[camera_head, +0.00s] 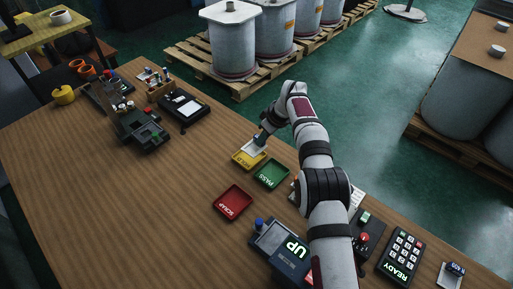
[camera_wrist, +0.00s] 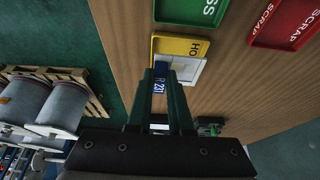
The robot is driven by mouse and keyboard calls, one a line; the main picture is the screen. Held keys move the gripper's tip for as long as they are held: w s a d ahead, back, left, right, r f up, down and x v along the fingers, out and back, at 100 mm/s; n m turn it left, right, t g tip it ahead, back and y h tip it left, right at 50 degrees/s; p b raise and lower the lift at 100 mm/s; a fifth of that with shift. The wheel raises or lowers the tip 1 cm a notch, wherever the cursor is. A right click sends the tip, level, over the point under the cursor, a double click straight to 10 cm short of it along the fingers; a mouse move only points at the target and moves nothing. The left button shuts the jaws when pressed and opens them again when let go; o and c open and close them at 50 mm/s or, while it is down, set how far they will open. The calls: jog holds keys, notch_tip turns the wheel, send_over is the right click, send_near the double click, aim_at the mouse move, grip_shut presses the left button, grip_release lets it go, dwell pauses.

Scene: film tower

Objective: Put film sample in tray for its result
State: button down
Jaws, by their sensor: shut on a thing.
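The film sample, a pale flat square with a blue labelled grip, is held in my gripper (camera_head: 261,138). Its pale sheet (camera_head: 253,147) is over the far part of the yellow HOLD tray (camera_head: 240,164). In the wrist view the dark fingers (camera_wrist: 162,92) close around the blue label (camera_wrist: 159,84), and the sheet (camera_wrist: 190,66) overlaps the yellow tray (camera_wrist: 180,46). I cannot tell whether the sheet touches the tray floor. The green PASS tray (camera_head: 271,174) and red SCRAP tray (camera_head: 232,203) look empty in the head view.
A keypad reading READY (camera_head: 401,255) and a small labelled piece (camera_head: 453,270) are at right. Dark instruments (camera_head: 140,130) stand at left. The table left of the trays is clear.

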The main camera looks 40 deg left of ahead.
aim_at(254, 145)
jog(key=shift+s+a+f, duration=0.25)
jog(key=shift+a+f, duration=0.3)
jog(key=shift+a, duration=0.3)
jog(key=shift+f, duration=2)
